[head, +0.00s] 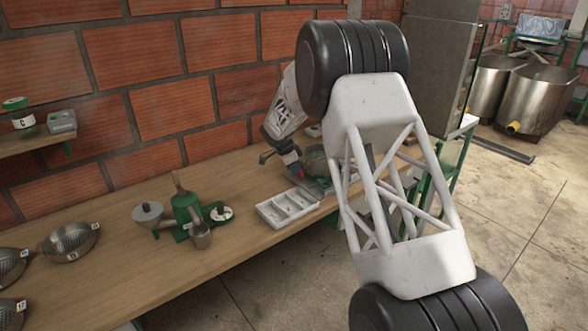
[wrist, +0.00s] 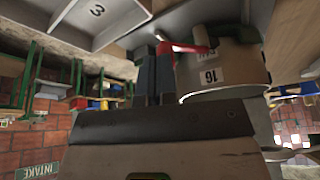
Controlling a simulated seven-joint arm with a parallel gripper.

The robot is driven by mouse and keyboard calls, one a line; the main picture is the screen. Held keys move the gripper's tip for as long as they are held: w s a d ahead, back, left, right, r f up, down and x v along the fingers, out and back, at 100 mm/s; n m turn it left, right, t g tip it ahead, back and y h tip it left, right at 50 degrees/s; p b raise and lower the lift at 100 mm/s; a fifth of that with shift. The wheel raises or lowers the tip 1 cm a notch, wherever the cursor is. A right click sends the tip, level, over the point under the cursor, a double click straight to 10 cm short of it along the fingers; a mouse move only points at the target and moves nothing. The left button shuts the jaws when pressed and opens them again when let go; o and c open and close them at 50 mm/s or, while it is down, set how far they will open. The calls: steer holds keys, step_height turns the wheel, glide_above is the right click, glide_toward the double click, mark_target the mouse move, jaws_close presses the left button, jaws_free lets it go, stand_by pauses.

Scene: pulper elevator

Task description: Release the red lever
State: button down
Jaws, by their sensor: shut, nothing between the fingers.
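The red lever (wrist: 184,47) shows in the wrist view as a short red bar, next to a pale cylindrical part and just above a round metal vessel labelled 16 (wrist: 228,72). My gripper (wrist: 153,52) has its two dark fingers together with nothing between them. Its fingertips are right beside the left end of the lever; I cannot tell whether they touch it. In the head view my gripper (head: 291,160) is low over the far part of the wooden bench, by a dark green and grey device (head: 316,158). The lever cannot be made out clearly there.
A white compartment tray (head: 287,209) lies close in front of the device; its compartment marked 3 (wrist: 97,12) shows in the wrist view. A green grinder-like tool (head: 187,208) and metal bowls (head: 70,242) stand on the left. The brick wall is close behind. Bare bench (head: 120,190) lies between.

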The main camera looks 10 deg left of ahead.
steer(key=shift+s+d+f+n+t+y, duration=0.2)
steer(key=shift+d+n, duration=0.25)
steer(key=shift+n, duration=0.3)
steer(key=shift+w+d+r+n+t+y, duration=0.1)
steer(key=shift+d+n+t, duration=0.3)
steer(key=shift+n, duration=0.35)
steer(key=shift+d+n, duration=0.65)
steer(key=shift+n, duration=0.45)
stand_by(1.2)
steer(key=s+a+r, duration=0.4)
steer(key=a+r, duration=0.2)
steer(key=r, duration=0.3)
steer(key=shift+s+a+r, duration=0.15)
steer(key=shift+s+r, duration=0.1)
stand_by(0.4)
stand_by(0.3)
